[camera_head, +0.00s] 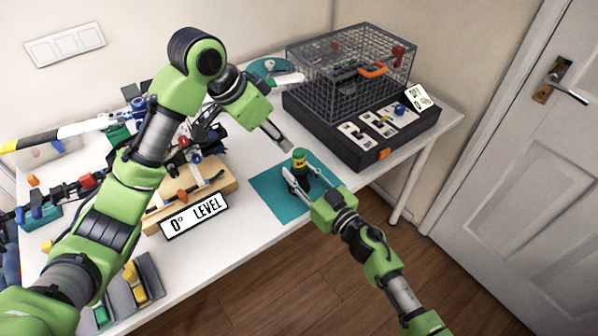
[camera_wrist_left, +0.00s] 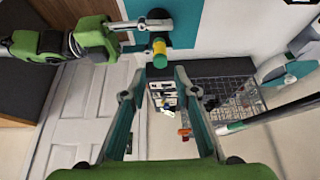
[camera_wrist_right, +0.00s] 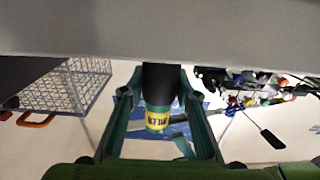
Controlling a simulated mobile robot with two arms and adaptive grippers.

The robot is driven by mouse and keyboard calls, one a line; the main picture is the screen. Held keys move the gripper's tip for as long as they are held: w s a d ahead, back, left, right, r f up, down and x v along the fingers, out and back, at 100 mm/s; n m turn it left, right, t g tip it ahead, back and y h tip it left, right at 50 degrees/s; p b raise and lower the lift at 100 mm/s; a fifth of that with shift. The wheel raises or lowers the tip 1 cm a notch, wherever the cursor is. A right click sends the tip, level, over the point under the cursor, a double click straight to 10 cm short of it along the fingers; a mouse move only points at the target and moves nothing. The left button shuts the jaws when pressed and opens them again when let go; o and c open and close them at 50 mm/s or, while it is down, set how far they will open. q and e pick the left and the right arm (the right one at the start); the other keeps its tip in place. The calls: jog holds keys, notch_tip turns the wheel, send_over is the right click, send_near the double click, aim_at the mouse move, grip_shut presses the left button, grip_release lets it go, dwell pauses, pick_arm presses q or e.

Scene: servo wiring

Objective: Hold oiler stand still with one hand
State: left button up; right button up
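The oiler (camera_head: 299,157), a small bottle with a yellow band and green parts, stands upright in a black stand (camera_head: 301,181) on the teal mat (camera_head: 273,197). My right gripper (camera_head: 305,180) is low at the mat with one finger on each side of the stand. In the right wrist view the yellow-labelled oiler (camera_wrist_right: 157,120) and its dark stand (camera_wrist_right: 160,80) lie between the fingers; firm contact on both sides is not clear. My left gripper (camera_head: 283,142) is open and empty, just above and left of the oiler. The oiler also shows beyond its fingertips in the left wrist view (camera_wrist_left: 159,53).
A wire cage (camera_head: 350,75) on a black base with cards stands at the back right. A wooden block (camera_head: 195,192) with parts and a "0° LEVEL" sign (camera_head: 194,217) sit left of the mat. Tools clutter the table's left side. A door (camera_head: 530,130) is at right.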

aim_at(297, 153)
pick_arm(q)
jog(key=o, duration=0.3)
jog(key=shift+g+y, duration=0.3)
jog(key=shift+y, duration=0.1)
jog(key=x, duration=0.7)
jog(key=d+x, duration=0.1)
jog(key=x, duration=0.3)
jog(key=shift+w+d+r, duration=0.1)
jog(key=shift+w+r, duration=0.05)
jog(key=shift+w, duration=0.25)
jog(key=c, duration=1.1)
